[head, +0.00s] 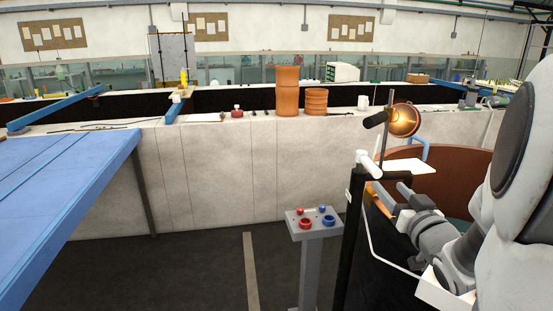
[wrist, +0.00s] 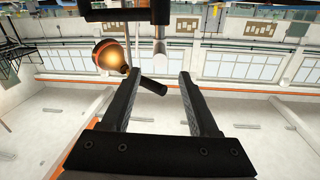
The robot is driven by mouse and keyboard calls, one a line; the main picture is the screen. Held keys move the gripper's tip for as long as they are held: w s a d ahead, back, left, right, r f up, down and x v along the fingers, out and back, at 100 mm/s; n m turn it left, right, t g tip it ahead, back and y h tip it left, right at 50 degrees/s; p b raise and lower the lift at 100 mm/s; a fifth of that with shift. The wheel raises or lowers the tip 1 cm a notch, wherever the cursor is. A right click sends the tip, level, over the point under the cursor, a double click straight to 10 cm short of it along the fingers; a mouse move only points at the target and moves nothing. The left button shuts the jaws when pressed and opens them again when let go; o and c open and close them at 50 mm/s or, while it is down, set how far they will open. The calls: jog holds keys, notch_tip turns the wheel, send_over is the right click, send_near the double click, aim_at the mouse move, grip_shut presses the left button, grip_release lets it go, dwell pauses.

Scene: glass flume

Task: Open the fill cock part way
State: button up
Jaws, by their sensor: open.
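No part is labelled as the fill cock, and I cannot tell for certain which one it is. A white fitting with a short stub (head: 367,163) stands at the top of a black panel on the right in the head view. In the wrist view a pale cylinder (wrist: 160,48) hangs by a dark bar (wrist: 125,14), beyond my fingertips. My gripper (wrist: 158,80) is open, its two black fingers apart with nothing held between them. In the head view my gripper (head: 380,191) is beside the panel, just below the white fitting; its fingertips are hard to make out there.
A lit copper lamp (head: 404,121) is close by, also in the wrist view (wrist: 110,56). A grey pedestal (head: 313,228) carries red and blue knobs. A curved brown tank wall (head: 455,163) is behind my arm. Orange pots (head: 287,90) stand on the long pale wall. Floor (head: 200,262) is clear.

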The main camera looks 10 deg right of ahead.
aim_at(378, 174)
jog(key=w, duration=0.3)
jog(key=w+d, duration=0.1)
jog(key=w, duration=0.6)
jog(key=shift+w+d, duration=0.3)
jog(key=shift+d, duration=0.05)
grip_shut()
dwell(0.8)
